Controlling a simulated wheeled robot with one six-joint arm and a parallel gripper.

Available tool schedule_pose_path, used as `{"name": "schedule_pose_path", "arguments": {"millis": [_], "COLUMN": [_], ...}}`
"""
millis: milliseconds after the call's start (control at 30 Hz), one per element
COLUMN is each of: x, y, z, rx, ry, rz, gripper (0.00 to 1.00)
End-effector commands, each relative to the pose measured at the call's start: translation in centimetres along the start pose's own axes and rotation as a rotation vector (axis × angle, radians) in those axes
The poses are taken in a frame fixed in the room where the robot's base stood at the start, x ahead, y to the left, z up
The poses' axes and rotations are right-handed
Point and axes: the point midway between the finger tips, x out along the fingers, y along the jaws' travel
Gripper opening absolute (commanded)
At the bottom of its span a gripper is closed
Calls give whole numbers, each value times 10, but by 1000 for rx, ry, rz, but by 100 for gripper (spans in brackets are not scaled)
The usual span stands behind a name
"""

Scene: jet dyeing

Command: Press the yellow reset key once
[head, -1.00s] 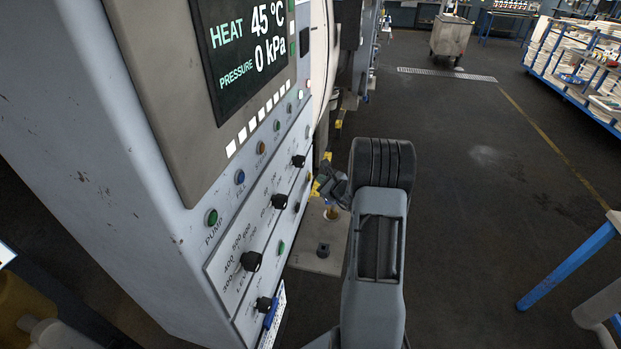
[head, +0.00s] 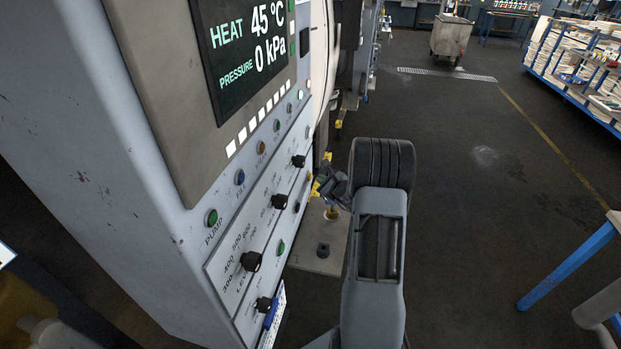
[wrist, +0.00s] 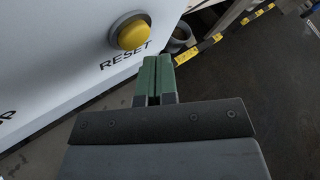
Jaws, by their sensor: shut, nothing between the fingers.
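In the head view my gripper (head: 325,180) is small, beside the right edge of the machine's control panel (head: 262,215). I cannot single out the key clearly there.
The panel carries several black knobs (head: 251,261), a green pump button (head: 211,217) and a display (head: 245,45) reading HEAT 45 °C and PRESSURE 0 kPa. A blue trestle leg (head: 570,270) stands at right. The dark floor (head: 480,200) between is clear.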

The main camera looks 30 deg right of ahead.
Motion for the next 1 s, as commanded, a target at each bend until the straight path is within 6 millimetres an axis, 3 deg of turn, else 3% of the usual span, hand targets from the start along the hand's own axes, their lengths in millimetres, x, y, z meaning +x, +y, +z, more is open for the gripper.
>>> {"name": "schedule_pose_path", "arguments": {"millis": [1000], "x": [6], "y": [4], "z": [5], "rx": [0], "ry": [0], "rz": [0], "gripper": [0]}}
